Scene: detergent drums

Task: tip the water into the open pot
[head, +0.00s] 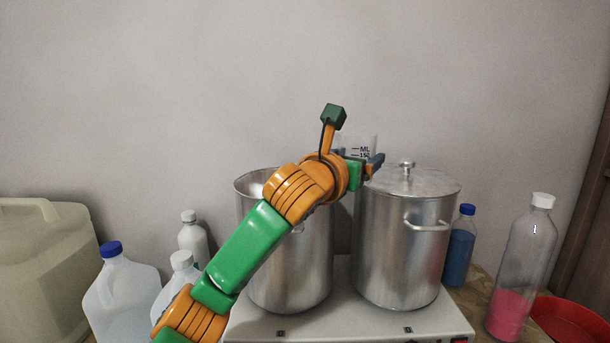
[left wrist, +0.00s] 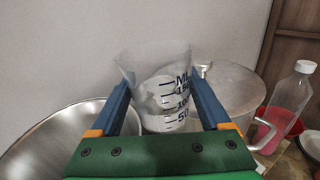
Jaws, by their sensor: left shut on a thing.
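My left gripper (head: 366,166) is shut on a clear beaker (head: 362,146) with dark volume marks. In the left wrist view the blue fingers of the gripper (left wrist: 161,100) stand on both sides of the beaker (left wrist: 150,72), which looks about upright. A pale layer near its bottom may be the water, but I cannot tell its level. The open pot (head: 300,272) is steel and stands below and left of the beaker in the head view, partly behind my arm. In the left wrist view the open pot (left wrist: 40,150) is at the lower left. My right gripper is not in view.
A lidded steel pot (head: 400,255) stands right of the open pot on a white hotplate (head: 345,325). White jugs (head: 120,300) and a large beige canister (head: 40,260) are at left. A blue bottle (head: 459,252), a pink-filled bottle (head: 515,285) and a red dish (head: 568,322) are at right.

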